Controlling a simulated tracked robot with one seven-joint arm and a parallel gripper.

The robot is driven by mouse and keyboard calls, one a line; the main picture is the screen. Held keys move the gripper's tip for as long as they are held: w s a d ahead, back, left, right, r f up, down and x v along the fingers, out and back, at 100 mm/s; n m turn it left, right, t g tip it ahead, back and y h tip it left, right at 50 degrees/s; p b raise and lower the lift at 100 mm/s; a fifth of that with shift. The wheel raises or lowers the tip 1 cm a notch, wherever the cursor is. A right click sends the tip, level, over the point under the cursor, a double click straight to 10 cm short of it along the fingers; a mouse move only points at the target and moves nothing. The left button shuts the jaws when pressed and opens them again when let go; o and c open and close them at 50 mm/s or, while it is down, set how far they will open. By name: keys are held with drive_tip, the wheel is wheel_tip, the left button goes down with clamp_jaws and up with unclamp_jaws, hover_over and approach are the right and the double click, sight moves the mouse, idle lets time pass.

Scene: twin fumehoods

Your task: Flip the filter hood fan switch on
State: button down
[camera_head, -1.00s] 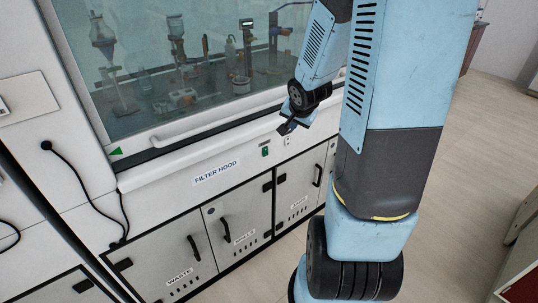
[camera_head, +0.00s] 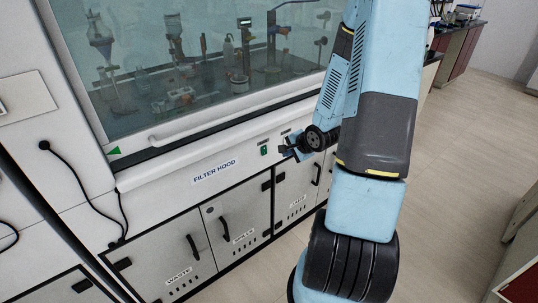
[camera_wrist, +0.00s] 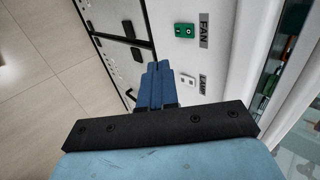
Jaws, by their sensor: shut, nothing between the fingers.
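The filter hood (camera_head: 214,171) is a white fumehood front with a "FILTER HOOD" label on its panel. The fan switch (camera_head: 264,151) is a small green plate on that panel, right of the label. In the wrist view the green fan switch (camera_wrist: 184,30) sits beside the word FAN, with a white lamp switch (camera_wrist: 186,86) below it. My gripper (camera_head: 284,149) is in front of the panel, just right of the green switch and apart from it in the picture. In the wrist view its blue fingers (camera_wrist: 157,70) are together and empty, beside the lamp switch.
The glass sash (camera_head: 190,60) with glassware behind it is above the panel, with a protruding white sill (camera_head: 160,170). Cabinet doors with black handles (camera_head: 224,228) lie below. A black cable (camera_head: 75,185) hangs at left. Open floor (camera_head: 450,200) lies to the right.

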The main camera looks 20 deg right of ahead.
sight(264, 150)
drive_tip(key=shift+f, duration=0.1)
idle(0.3)
drive_tip(key=shift+w+a+r+x, duration=0.1)
drive_tip(key=shift+w+r+x, duration=0.2)
drive_tip(key=shift+x, duration=1.9)
drive_tip(key=shift+w+a+r+x, duration=0.1)
drive_tip(key=shift+w+r+x, duration=0.2)
drive_tip(key=shift+x, duration=1.85)
drive_tip(key=shift+w+a+r+x, duration=0.1)
drive_tip(key=shift+w+r+x, duration=0.2)
drive_tip(key=shift+x, duration=1.9)
